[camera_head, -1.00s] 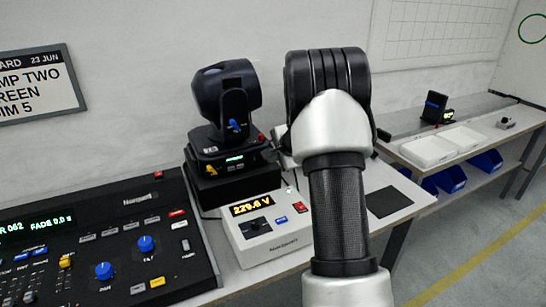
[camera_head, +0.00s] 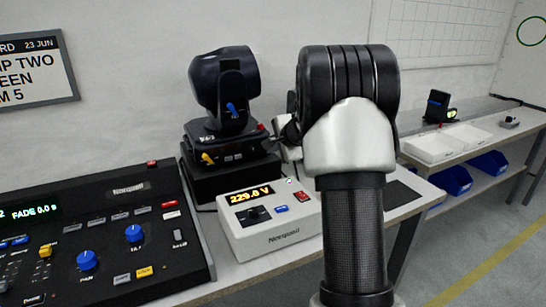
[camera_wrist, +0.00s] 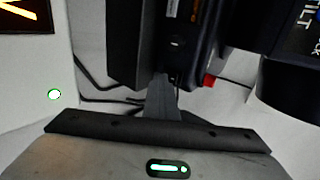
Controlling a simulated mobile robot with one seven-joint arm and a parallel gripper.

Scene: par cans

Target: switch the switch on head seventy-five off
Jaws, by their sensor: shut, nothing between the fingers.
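A black moving-head light (camera_head: 225,85) stands on a dark block on the bench, with a blue knob on its yoke and a yellow knob low on its base (camera_head: 235,150). No lit readout shows on the base now. A small red part (camera_head: 261,127) sits at the base's right side; a red part also shows in the wrist view (camera_wrist: 208,80). My gripper (camera_wrist: 163,82) is shut and empty, its tip close against the base's side. I cannot tell whether it touches. In the head view my arm mostly hides the gripper. The switch's position is not clear.
A white power unit (camera_head: 270,225) reading about 229.8 V stands in front of the light. A black control desk (camera_head: 90,235) is at left. Dark cables (camera_wrist: 95,90) run behind the light.

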